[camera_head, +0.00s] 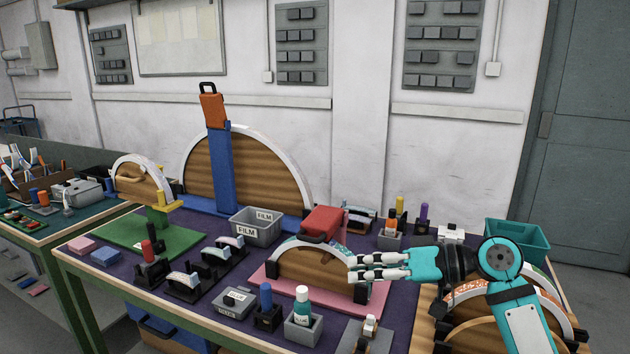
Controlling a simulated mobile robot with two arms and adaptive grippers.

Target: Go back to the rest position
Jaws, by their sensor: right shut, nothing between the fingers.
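My right gripper (355,268) comes in from the right in the head view, with a teal and black wrist. Its white fingers are shut and empty. They lie in front of the right part of a wooden arc with a pale rim (308,262), which stands on a pink mat (262,288). I cannot tell whether the fingers touch the arc. A red block (324,221) is behind the top of this arc. My left gripper does not show.
A large wooden arc (255,172) and a blue post (222,170) stand at the back. A grey bin (258,232) labelled FILM, small bottles and holders crowd the purple table top. A teal bin (520,243) is at the right. A smaller arc (140,183) stands over a green mat (178,238).

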